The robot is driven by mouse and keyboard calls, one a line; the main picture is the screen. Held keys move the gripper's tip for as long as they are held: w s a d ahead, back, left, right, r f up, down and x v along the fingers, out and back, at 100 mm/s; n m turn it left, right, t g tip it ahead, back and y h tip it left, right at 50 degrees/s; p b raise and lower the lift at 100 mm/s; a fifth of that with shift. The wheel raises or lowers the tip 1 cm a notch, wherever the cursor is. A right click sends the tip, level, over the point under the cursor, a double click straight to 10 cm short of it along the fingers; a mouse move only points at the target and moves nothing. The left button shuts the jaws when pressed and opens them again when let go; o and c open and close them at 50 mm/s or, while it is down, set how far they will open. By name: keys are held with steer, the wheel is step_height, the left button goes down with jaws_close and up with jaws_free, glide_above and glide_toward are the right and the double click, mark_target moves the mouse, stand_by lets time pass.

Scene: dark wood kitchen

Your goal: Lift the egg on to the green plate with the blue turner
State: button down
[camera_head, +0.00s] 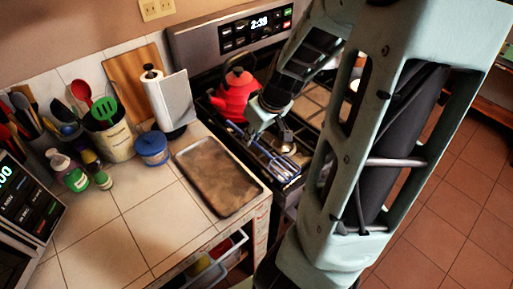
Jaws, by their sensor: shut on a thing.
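My gripper (265,132) is low over the front of the stove, shut on the blue turner (277,167). The turner's slotted blue head points toward the front right edge of the stove, and its handle runs back to the left beside the gripper. I cannot make out the egg or the green plate. My own arm hides much of the stove's right side.
A red kettle (235,94) stands on the stove just behind my gripper. A brown tray (217,176) lies on the counter to the left. Behind it are a paper towel roll (169,101), a blue tub (152,148) and a utensil crock (112,140). The front counter is clear.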

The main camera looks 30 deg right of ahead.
steer(key=shift+a, duration=0.1)
steer(key=w+a+r+m, duration=0.1)
steer(key=a, duration=0.5)
steer(key=w+a+r+m+h, duration=0.1)
steer(key=w+a, duration=0.1)
steer(key=a, duration=0.4)
steer(key=shift+w+m, duration=0.25)
steer(key=shift+m, duration=0.15)
